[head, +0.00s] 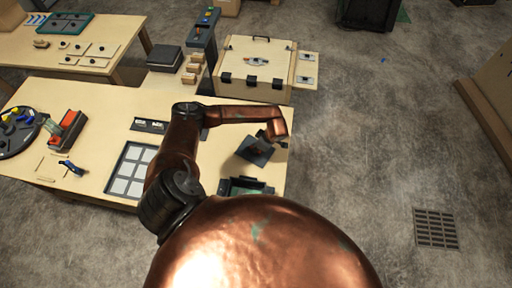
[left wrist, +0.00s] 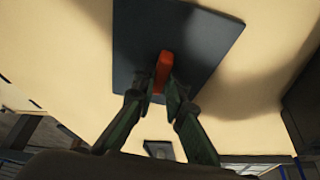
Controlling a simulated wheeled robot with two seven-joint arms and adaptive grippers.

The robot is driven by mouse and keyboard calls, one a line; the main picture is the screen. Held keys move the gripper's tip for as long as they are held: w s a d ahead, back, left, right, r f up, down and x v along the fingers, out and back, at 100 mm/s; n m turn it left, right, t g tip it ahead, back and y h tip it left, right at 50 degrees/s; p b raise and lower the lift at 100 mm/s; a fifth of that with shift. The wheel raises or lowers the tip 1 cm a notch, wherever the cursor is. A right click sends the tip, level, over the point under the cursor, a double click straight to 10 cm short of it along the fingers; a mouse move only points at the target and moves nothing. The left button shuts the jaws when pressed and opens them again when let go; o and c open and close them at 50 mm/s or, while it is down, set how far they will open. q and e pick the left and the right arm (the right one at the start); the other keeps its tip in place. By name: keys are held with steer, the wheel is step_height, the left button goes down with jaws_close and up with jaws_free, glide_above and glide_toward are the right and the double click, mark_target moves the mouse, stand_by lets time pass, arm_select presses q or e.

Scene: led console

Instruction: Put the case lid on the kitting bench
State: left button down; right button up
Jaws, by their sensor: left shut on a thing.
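The case lid (head: 264,157) is a dark blue-grey square plate over the right end of the near wooden bench (head: 215,160). In the left wrist view the lid (left wrist: 203,52) has a red handle (left wrist: 163,68) in its middle. My left gripper (left wrist: 163,90) is shut on that handle, one finger on each side. In the head view my left gripper (head: 257,146) is partly hidden by my arm. A shadow lies beside the lid on the bench top; I cannot tell how large the gap beneath is. My right gripper is not in view.
A green-rimmed dark case (head: 240,187) stands at the bench's near edge, close to the lid. A grey tray with pale squares (head: 127,170) lies left of my arm. A wooden box with black latches (head: 256,62) stands behind. Open floor lies right.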

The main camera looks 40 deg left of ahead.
arm_select(q)
steer(key=shift+f, duration=0.1)
steer(key=c, duration=2)
jaws_free()
steer(key=shift+o, duration=0.2)
steer(key=shift+w+d+r, duration=0.1)
steer(key=shift+d+r, duration=0.05)
steer(key=shift+r, duration=0.35)
steer(key=b+v, duration=0.3)
steer(key=v, duration=0.8)
steer(key=shift+r, duration=0.15)
